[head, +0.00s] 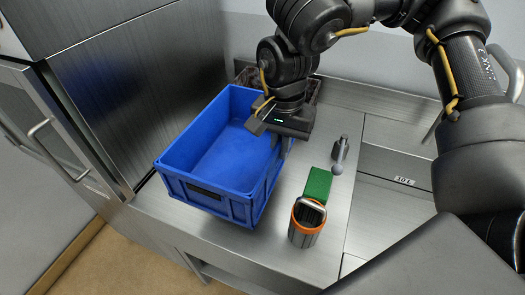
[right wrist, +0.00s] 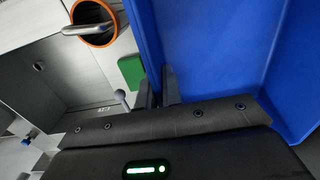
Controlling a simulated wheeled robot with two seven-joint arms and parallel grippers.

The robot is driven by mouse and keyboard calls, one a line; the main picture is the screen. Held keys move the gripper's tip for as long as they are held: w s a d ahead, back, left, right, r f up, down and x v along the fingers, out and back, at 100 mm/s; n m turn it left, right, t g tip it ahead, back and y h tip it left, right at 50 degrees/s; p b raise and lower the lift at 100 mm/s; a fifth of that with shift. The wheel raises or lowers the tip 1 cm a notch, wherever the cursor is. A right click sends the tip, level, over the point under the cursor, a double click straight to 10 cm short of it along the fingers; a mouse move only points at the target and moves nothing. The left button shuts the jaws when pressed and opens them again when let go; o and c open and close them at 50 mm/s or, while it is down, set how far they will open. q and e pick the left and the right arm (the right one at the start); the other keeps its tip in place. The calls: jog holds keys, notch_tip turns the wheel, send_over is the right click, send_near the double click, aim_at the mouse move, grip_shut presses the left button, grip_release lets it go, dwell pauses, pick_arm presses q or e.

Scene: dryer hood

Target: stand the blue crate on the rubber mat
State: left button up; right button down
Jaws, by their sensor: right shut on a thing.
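The blue crate (head: 205,197) is open-topped and empty, at the left of the steel counter. It also fills the upper right of the right wrist view (right wrist: 220,50). My right gripper (head: 280,140) reaches down from above to the crate's right side wall. In the right wrist view its fingers (right wrist: 158,88) are shut on that wall, one on each side. I cannot tell whether the crate rests on the counter or is held slightly above it. I cannot make out a rubber mat in either view. My left gripper is not in view.
Right of the crate stand a green block (head: 318,184) and an orange-rimmed container (head: 305,228) with a metal handle. A grey lever-like item (head: 340,153) is behind them. A dark brownish basket-like thing (head: 247,77) is behind the crate. A steel cabinet (head: 135,80) rises close at left.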

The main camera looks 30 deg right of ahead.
aim_at(269, 147)
jog(key=w+f, duration=0.2)
jog(key=w+d+f+p, duration=0.1)
jog(key=w+f, duration=0.1)
jog(key=w, duration=0.1)
jog(key=w+f, duration=0.3)
jog(key=shift+d+p, duration=0.35)
jog(key=shift+d, duration=0.05)
jog(key=shift+w+f, duration=0.15)
jog(key=shift+f, duration=0.1)
notch_tip(269, 147, down, 3)
jog(key=shift+r+p, duration=0.15)
jog(key=shift+p, duration=0.6)
jog(key=shift+d+f, duration=0.1)
jog(key=shift+f, duration=0.1)
jog(key=shift+f, duration=0.15)
jog(key=c, duration=1.6)
grip_release()
jog(key=shift+o, duration=0.2)
